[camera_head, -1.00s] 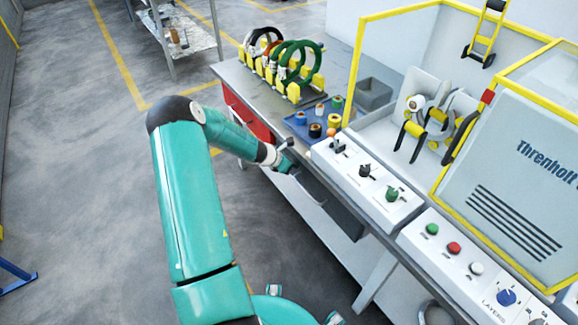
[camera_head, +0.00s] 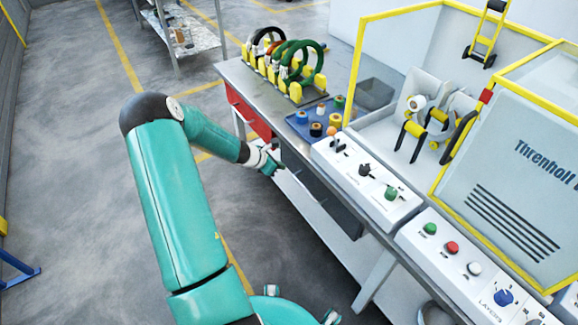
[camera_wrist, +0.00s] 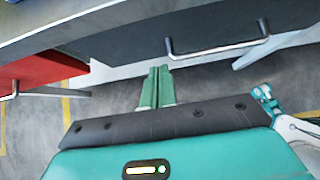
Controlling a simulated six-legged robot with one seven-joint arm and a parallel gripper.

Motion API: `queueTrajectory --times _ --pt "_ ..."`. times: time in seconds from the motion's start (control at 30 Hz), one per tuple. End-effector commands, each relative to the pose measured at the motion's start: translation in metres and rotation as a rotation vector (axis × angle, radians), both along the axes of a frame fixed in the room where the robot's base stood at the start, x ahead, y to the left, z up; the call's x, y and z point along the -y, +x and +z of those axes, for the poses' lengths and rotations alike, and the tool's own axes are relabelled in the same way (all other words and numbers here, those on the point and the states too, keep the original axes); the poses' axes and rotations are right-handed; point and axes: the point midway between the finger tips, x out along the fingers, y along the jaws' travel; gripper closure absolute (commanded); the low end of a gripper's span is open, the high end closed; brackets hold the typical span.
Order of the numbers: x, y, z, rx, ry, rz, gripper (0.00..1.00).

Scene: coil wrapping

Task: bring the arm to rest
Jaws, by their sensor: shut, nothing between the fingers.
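My gripper (camera_head: 274,167) is at the end of my teal arm, beside the front edge of the workbench in the head view. In the wrist view its two green fingers (camera_wrist: 157,88) are together with nothing between them. They point toward the bench front, below a grey drawer (camera_wrist: 180,38) with a metal bar handle. The gripper appears apart from the bench, though the exact gap is hard to tell. My arm is bent, with the elbow to the left over open floor.
The workbench (camera_head: 235,75) carries a rack of coils (camera_head: 290,62), a blue tray (camera_head: 298,124) of tape rolls and a control panel (camera_head: 372,182). A red drawer (camera_head: 246,112) is under the bench. A yellow-framed wrapping machine (camera_head: 500,165) stands right.

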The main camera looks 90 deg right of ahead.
Motion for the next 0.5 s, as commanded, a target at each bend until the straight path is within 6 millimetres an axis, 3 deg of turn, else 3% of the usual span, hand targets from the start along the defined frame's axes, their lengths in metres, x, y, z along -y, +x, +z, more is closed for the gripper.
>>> queueTrajectory --times 0.23,0.5 --pt "-0.015 0.033 0.034 0.003 -0.001 0.004 1.00" --pt "-0.022 0.043 0.046 0.002 0.000 0.002 1.00"
